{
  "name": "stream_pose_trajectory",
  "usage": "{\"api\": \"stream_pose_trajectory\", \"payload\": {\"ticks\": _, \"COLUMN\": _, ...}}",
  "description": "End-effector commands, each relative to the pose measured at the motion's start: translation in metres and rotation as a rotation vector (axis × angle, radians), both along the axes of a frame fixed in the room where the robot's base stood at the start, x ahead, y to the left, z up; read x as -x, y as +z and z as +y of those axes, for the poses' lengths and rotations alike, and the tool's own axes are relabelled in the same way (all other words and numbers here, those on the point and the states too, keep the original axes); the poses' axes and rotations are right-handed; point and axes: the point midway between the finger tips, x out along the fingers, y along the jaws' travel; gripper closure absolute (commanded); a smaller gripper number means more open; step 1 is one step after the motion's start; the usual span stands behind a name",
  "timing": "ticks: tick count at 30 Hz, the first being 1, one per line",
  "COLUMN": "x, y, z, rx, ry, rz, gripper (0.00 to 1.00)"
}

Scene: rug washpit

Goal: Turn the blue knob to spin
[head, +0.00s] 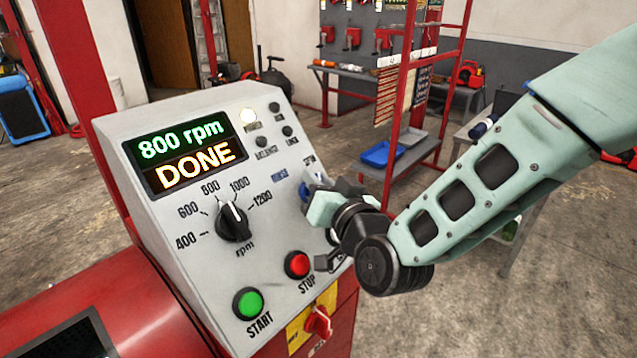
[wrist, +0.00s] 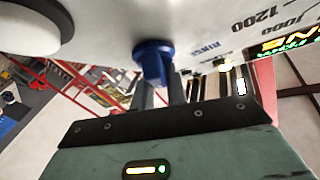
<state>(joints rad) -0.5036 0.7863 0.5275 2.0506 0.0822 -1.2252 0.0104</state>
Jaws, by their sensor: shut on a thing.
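The blue knob (head: 305,190) sits at the right side of the grey control panel (head: 200,290), partly hidden by my gripper in the head view. In the wrist view the blue knob (wrist: 152,58) stands out from the panel face at the fingertips. My gripper (wrist: 162,88) is shut on it. In the head view my gripper (head: 316,194) reaches the panel from the right. A blue "RINSE" label is left of the knob, and a label that seems to read "SPIN" is above it. The knob's pointer is hidden. The display (head: 188,152) reads "800 rpm" and "DONE".
A black rpm dial (head: 233,222) is left of the knob. The green START button (head: 248,303) and red STOP button (head: 297,264) are below, with a red switch (head: 318,322) lower down. A red rack (head: 398,130) stands behind.

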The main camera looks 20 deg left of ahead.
Motion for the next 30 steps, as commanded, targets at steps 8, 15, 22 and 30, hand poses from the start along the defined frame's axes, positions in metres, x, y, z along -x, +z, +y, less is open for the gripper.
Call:
{"api": "stream_pose_trajectory", "payload": {"ticks": 8, "x": 0.003, "y": -0.009, "z": -0.001, "rx": 0.015, "ry": 0.003, "rz": 0.017, "gripper": 1.00}}
{"api": "stream_pose_trajectory", "payload": {"ticks": 15, "x": 0.002, "y": -0.007, "z": -0.001, "rx": 0.012, "ry": 0.004, "rz": 0.012, "gripper": 0.64}}
{"api": "stream_pose_trajectory", "payload": {"ticks": 22, "x": 0.004, "y": -0.004, "z": -0.003, "rx": 0.008, "ry": 0.003, "rz": 0.007, "gripper": 0.64}}
{"api": "stream_pose_trajectory", "payload": {"ticks": 30, "x": 0.035, "y": -0.005, "z": -0.035, "rx": 0.007, "ry": 0.004, "rz": 0.006, "gripper": 0.64}}
